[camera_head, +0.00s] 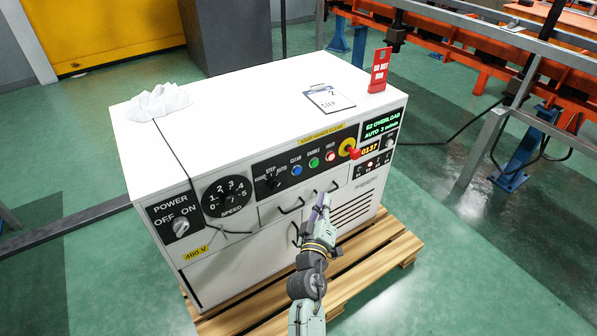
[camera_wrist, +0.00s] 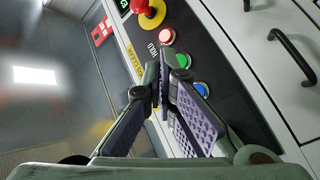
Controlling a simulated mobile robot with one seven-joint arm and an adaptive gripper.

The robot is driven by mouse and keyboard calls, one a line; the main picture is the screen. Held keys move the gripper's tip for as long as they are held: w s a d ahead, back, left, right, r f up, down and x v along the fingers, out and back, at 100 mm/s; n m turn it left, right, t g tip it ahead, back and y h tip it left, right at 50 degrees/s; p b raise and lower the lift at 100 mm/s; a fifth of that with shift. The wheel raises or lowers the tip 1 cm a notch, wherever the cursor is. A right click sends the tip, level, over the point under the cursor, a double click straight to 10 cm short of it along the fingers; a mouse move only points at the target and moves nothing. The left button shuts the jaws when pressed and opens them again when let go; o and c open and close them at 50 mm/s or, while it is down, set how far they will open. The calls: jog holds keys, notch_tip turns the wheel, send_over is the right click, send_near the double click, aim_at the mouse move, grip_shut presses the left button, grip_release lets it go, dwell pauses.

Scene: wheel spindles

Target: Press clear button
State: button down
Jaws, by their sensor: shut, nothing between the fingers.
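The blue button labelled CLEAR (camera_head: 297,171) is on the black front panel of the white cabinet, left of the green ENABLE button (camera_head: 314,163) and the red HOLD button (camera_head: 330,155). In the wrist view the blue button (camera_wrist: 201,89) shows just right of my fingers, beside the green button (camera_wrist: 183,60) and red button (camera_wrist: 166,35). My gripper (camera_head: 323,198) is shut and empty, in front of the cabinet and below the button row. In the wrist view my fingertips (camera_wrist: 164,66) meet left of the green button. No contact with a button is visible.
A yellow-based red emergency knob (camera_head: 350,150) and lit displays (camera_head: 381,126) are right of the buttons. A rotary selector (camera_head: 272,181) is to their left. Drawer handles (camera_head: 291,206) stick out below the panel. A clipboard (camera_head: 329,97), red sign (camera_head: 379,70) and cloth (camera_head: 158,102) are on top.

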aim_at(297, 171)
jog(key=w+a+b, duration=0.2)
jog(key=w+a, duration=0.3)
jog(key=w, duration=0.2)
dwell(0.4)
jog(key=shift+w+a+b, duration=0.15)
jog(key=shift+b, duration=0.15)
dwell(1.0)
jog(key=shift+w+a, duration=0.2)
jog(key=shift+w, duration=0.05)
jog(key=shift+w+a+b, duration=0.2)
jog(key=shift+w+b, duration=0.1)
jog(key=shift+b, duration=0.05)
dwell(0.6)
dwell(0.3)
jog(key=shift+s+d, duration=0.45)
jog(key=shift+s, duration=0.2)
